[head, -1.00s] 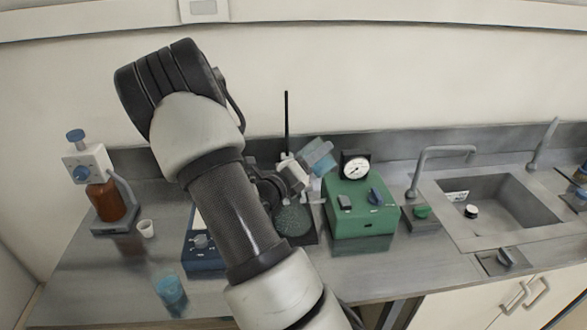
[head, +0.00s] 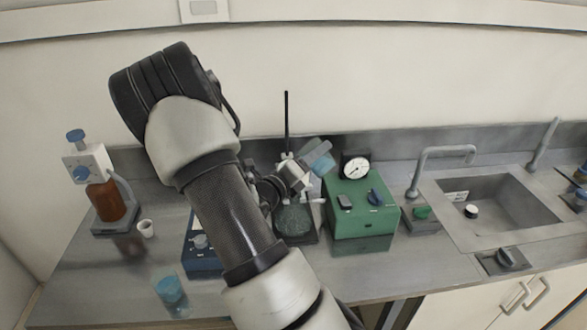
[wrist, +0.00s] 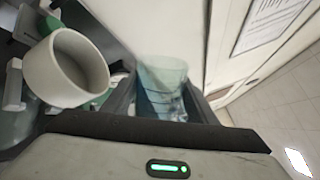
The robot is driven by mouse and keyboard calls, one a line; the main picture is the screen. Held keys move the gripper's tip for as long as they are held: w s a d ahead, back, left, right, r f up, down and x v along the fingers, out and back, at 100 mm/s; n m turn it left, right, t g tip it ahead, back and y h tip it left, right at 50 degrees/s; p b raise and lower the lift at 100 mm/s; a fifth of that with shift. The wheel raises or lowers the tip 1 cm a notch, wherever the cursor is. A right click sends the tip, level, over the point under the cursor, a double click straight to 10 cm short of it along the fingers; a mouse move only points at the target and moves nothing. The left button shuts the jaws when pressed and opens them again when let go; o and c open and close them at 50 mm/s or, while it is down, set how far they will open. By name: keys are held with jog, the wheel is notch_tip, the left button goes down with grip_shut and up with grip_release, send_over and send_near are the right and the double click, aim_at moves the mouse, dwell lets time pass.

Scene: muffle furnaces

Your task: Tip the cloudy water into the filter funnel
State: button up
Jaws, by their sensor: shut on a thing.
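My gripper (head: 306,168) is shut on a clear bluish beaker (head: 319,160), held up between the retort rod and the green pump box. The beaker looks tilted in the head view. In the wrist view the beaker (wrist: 162,84) shows between the two fingers, with dark marks on its wall; its liquid level is unclear. A white filter funnel (wrist: 68,66) is at the left of the wrist view, beside the beaker and apart from it in the picture. In the head view my gripper hides most of the funnel. A glass flask (head: 293,220) stands below my gripper.
A green pump box (head: 361,212) with a gauge stands right of the flask. A dark rod (head: 287,122) rises behind. A blue device (head: 203,258), a small white cup (head: 146,228) and another blue beaker (head: 170,290) are on the left. The sink (head: 495,205) is at right.

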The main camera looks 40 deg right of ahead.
jog(key=shift+n, duration=0.3)
jog(key=shift+w+f+n, duration=0.15)
jog(key=shift+f+n, duration=0.05)
jog(key=shift+n, duration=0.3)
dwell(0.4)
jog(key=shift+w+f, duration=0.1)
jog(key=shift+w+a+f+n, duration=0.1)
jog(key=shift+w+f+n, duration=0.05)
jog(key=shift+n, duration=0.65)
dwell(0.3)
jog(key=shift+w+f, duration=0.1)
jog(key=shift+w+f+n, duration=0.1)
jog(key=shift+f+n, duration=0.05)
jog(key=shift+n, duration=0.45)
jog(key=shift+w, duration=0.1)
dwell(0.5)
jog(key=shift+w+a+n, duration=0.1)
jog(key=shift+n, duration=0.4)
